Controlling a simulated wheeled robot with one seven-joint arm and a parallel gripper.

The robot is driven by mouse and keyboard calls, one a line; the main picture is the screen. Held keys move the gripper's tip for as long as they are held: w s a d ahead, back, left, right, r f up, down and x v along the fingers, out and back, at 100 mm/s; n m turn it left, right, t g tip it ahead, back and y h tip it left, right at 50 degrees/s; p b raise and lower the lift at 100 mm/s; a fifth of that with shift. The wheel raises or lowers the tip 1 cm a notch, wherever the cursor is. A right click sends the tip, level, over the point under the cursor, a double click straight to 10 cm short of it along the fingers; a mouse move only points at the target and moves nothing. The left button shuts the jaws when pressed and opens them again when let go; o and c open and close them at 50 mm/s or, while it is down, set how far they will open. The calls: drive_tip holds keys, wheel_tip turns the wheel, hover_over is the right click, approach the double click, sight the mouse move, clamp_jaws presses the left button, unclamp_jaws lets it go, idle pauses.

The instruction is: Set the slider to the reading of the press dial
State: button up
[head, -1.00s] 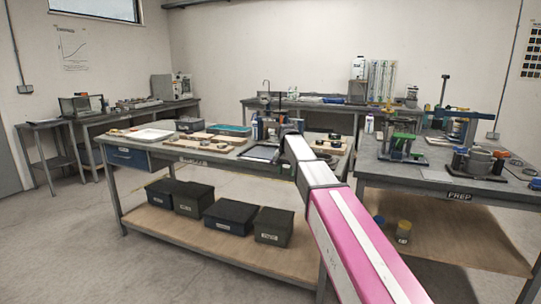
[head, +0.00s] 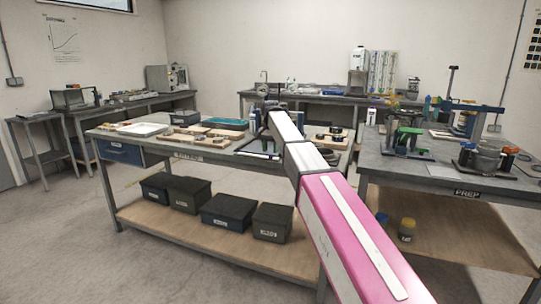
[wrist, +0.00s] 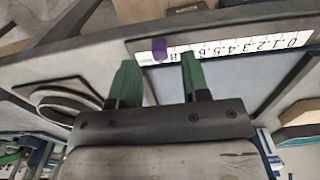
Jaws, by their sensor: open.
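A purple slider knob (wrist: 159,49) sits on a white scale strip (wrist: 250,47) in the wrist view. The strip's numbers appear upside down, with 0 at the right and values rising leftward. The knob is towards the high end, left of the printed numbers I can make out; its exact reading is unclear. My gripper (wrist: 157,61) is open, with two green fingers apart and their tips just short of the knob, one to each side of it.
In the head view the long workbench (head: 215,157) holds boards and trays, with dark bins (head: 226,210) on its lower shelf. The PREP table (head: 400,170) at right carries stands and devices. Floor at front left is clear. A dark round part (wrist: 70,103) lies left of the gripper in the wrist view.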

sight(250, 156)
drive_tip(key=shift+f, duration=1.5)
clamp_jaws()
drive_tip(key=w+a, duration=0.1)
drive_tip(key=a, duration=0.2)
drive_tip(key=w+a, duration=0.1)
drive_tip(key=a, duration=0.2)
drive_tip(key=w+a, duration=0.1)
drive_tip(key=a, duration=0.3)
drive_tip(key=shift+w, duration=0.35)
unclamp_jaws()
